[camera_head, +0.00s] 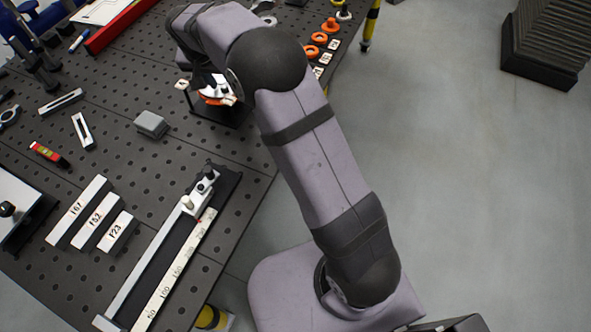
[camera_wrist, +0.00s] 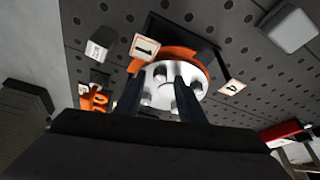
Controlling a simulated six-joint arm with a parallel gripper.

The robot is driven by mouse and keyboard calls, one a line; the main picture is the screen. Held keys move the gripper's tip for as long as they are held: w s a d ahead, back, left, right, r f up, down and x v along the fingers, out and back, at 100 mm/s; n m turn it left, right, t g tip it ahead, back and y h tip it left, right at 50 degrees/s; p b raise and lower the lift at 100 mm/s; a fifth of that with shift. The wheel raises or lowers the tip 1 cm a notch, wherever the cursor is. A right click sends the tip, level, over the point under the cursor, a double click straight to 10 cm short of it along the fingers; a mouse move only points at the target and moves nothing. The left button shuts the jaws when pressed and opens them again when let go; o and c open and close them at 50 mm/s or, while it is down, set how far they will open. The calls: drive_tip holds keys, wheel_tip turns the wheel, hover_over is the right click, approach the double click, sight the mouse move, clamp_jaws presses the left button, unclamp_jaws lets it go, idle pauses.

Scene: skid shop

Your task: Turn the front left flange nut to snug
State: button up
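A round white flange (camera_wrist: 165,95) with several grey nuts on its face sits against an orange ring (camera_wrist: 200,68) in the wrist view. In the head view the orange and white flange (camera_head: 212,97) shows partly under my wrist, on a dark stand at the table's right side. My gripper (camera_wrist: 162,78) is over the flange face, its two dark fingers apart with white face visible between them. A grey nut (camera_wrist: 159,73) shows near the fingertips; I cannot tell if the fingers touch it. The gripper's fingertips are hard to make out in the head view.
Small numbered tags (camera_wrist: 145,47) stand beside the flange. A grey block (camera_head: 151,124) lies left of the stand. White numbered bars (camera_head: 97,217) and a long scaled fixture (camera_head: 172,262) lie nearer. Orange parts (camera_head: 319,38) line the right table edge.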

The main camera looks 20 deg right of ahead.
drive_tip(key=n+y+p, duration=0.1)
drive_tip(key=n, duration=0.1)
drive_tip(key=n+p, duration=0.1)
drive_tip(key=n, duration=0.1)
drive_tip(key=shift+d+r+n+t+y, duration=0.1)
drive_tip(key=shift+d+n+t+y, duration=0.1)
drive_tip(key=shift+n+t+y, duration=0.15)
drive_tip(key=n+y, duration=0.1)
drive_tip(key=n, duration=0.2)
drive_tip(key=shift+n+y, duration=0.25)
drive_tip(key=shift+y, duration=0.1)
drive_tip(key=shift+s+r, duration=0.1)
drive_tip(key=shift+r, duration=0.15)
drive_tip(key=s+b+v, duration=0.1)
drive_tip(key=b+v, duration=0.1)
drive_tip(key=v, duration=0.5)
drive_tip(key=s+d+f+m+g, duration=0.1)
drive_tip(key=s+d+f, duration=0.3)
drive_tip(key=s, duration=0.9)
drive_tip(key=s+d+f+m+g+h, duration=0.1)
drive_tip(key=s+d+f+g, duration=0.2)
drive_tip(key=s, duration=1.1)
drive_tip(key=shift+d+f, duration=0.45)
drive_tip(key=shift+f, duration=0.9)
